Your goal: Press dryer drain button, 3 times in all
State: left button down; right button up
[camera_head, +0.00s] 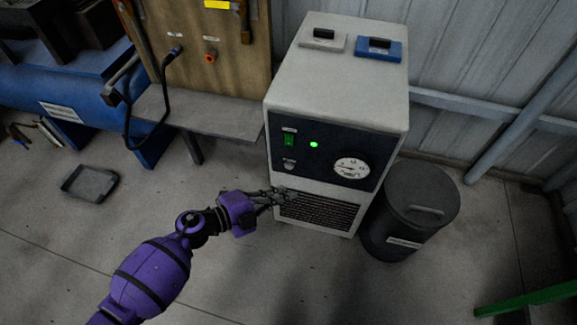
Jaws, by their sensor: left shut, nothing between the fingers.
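The dryer (340,80) is a light grey cabinet with a dark front panel. The panel holds a green switch (288,138), a lit green lamp (313,144), a round gauge (351,167) and a small round grey button (289,165) with a label above it at the lower left. My left gripper (283,195) is shut and empty, in front of the dryer just below the button, over the top of the vent grille. I cannot tell whether its tips touch the cabinet. My right gripper is not in view.
A dark lidded bin (412,210) stands close to the dryer's right side. A grey bench (200,112) and a blue tank (65,100) are at the left. A black tray (90,183) lies on the floor. A green bar (530,298) is at the lower right. The floor before the dryer is clear.

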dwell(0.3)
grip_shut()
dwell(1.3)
